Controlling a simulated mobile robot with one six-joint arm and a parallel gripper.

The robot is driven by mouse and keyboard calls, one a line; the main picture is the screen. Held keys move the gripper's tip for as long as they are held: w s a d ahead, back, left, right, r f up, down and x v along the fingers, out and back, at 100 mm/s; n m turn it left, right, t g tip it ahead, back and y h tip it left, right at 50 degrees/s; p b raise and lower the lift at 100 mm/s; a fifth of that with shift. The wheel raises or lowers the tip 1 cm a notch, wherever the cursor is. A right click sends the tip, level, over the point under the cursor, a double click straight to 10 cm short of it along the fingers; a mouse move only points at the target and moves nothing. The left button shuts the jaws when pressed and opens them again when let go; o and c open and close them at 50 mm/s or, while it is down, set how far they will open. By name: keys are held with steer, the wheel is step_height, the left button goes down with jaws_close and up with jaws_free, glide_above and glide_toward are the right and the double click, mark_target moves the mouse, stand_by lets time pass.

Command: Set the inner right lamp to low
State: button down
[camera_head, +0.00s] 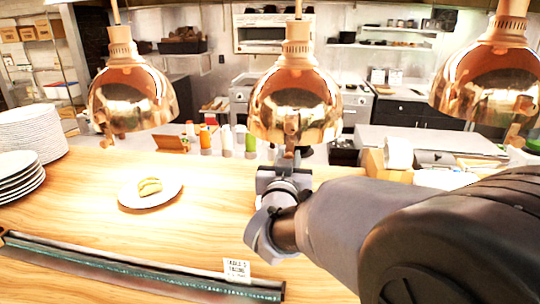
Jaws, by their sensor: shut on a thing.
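Three copper dome lamps hang above the counter: a left one (133,95), a middle one (296,100) and a right one (490,80). Each has a small copper knob hanging at its lower front edge. My gripper (290,154) is raised under the middle lamp, with its fingers at that lamp's knob (291,131). It is shut on this knob; the fingertips are small and partly hidden by my wrist. The frame does not show clearly which setting the knob is at. All three domes are bright.
The wooden counter (180,235) holds a plate with food (150,191), plate stacks (30,135) at the left and a small sign (237,268) by a dark rail (140,268). My arm covers the lower right.

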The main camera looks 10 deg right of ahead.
steer(key=c, duration=1.2)
jaws_free()
steer(key=shift+f, duration=0.2)
steer(key=shift+r, duration=0.1)
steer(key=b+v, duration=0.2)
steer(key=v, duration=1.5)
steer(key=shift+s, duration=0.2)
